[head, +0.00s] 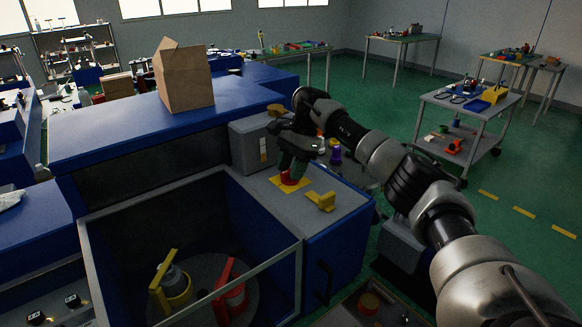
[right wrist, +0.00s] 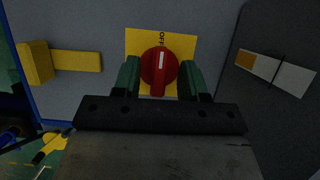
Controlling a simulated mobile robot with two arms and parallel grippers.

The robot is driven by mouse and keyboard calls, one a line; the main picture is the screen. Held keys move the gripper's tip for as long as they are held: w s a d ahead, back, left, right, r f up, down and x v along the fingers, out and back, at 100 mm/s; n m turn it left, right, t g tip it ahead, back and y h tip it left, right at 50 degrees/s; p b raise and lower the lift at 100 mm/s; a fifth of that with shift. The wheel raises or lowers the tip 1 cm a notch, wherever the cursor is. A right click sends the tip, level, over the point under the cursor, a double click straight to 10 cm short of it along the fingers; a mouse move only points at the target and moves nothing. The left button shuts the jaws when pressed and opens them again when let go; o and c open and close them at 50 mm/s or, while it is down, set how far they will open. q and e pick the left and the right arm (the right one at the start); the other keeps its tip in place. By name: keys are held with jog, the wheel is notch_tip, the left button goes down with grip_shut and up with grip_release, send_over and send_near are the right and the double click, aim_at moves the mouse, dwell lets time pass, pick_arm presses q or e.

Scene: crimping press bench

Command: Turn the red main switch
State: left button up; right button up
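The red main switch (head: 288,181) sits on a yellow plate (head: 278,183) on the grey top of the blue press cabinet. In the right wrist view the round red knob (right wrist: 158,66) has a white mark pointing towards the word OFF on the yellow plate (right wrist: 185,45). My right gripper (head: 292,166) reaches down over the switch. In the right wrist view its two green fingers (right wrist: 159,78) stand open, one on each side of the knob. They are very close to it; I cannot tell whether they touch. My left gripper is not in view.
A yellow bracket-like part (head: 321,202) stands beside the switch plate. A grey box (head: 250,145) rises behind it. A paper bag (head: 184,77) stands on the blue housing. A framed enclosure (head: 200,215) holds yellow and red parts. A cart (head: 470,108) stands on the green floor at right.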

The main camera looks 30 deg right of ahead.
jog(key=b+v, duration=0.1)
jog(key=v, duration=0.9)
jog(key=shift+r, duration=0.4)
jog(key=shift+d, duration=0.1)
